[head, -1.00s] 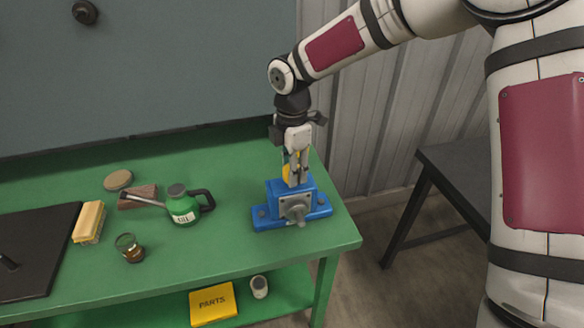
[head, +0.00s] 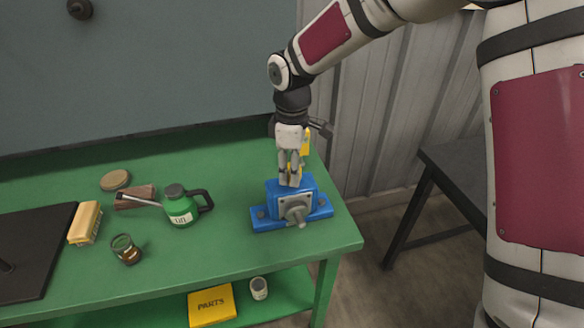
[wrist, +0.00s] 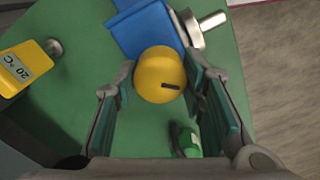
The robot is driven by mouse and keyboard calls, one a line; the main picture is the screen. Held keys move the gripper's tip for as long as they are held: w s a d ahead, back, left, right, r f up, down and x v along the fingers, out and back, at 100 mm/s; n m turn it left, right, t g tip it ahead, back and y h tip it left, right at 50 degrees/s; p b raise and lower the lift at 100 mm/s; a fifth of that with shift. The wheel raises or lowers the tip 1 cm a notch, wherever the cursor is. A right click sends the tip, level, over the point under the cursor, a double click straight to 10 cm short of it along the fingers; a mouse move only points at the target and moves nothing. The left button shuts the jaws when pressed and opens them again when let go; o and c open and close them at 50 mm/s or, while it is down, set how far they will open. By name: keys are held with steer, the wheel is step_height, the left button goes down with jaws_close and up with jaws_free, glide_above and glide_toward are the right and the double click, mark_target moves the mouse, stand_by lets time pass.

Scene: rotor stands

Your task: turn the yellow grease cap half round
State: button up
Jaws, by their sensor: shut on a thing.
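The yellow grease cap (wrist: 160,72) is round, with a short dark mark near its lower right edge in the wrist view. It sits at the blue rotor stand (head: 268,202), which also shows in the wrist view (wrist: 143,28). A grey metal shaft (wrist: 207,24) sticks out of the stand's side. My gripper (head: 289,182) points down over the stand. In the wrist view its two fingers (wrist: 160,75) are shut on the cap from left and right. In the head view the fingers mostly hide the cap.
A yellow gauge reading 20 °C (wrist: 18,68) is beside the stand in the wrist view. Bare bench lies between can and stand.

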steer(key=m, duration=0.3)
steer(key=shift+m, duration=0.4)
steer(key=m, duration=0.3)
steer(key=shift+m+b, duration=0.3)
steer(key=shift+b, duration=0.05)
steer(key=m, duration=0.3)
steer(key=shift+m, duration=0.4)
steer(key=m, duration=0.3)
steer(key=shift+m+p, duration=0.3)
steer(key=m, duration=0.3)
steer(key=shift+a+r+m+p, duration=0.1)
steer(key=shift+m+p, duration=0.2)
steer(key=shift+p, duration=0.1)
steer(key=m+p, duration=0.1)
steer(key=m, duration=0.2)
steer(key=shift+m, duration=0.3)
steer(key=m+p, duration=0.2)
steer(key=m, duration=0.4)
steer(key=shift+m, duration=0.3)
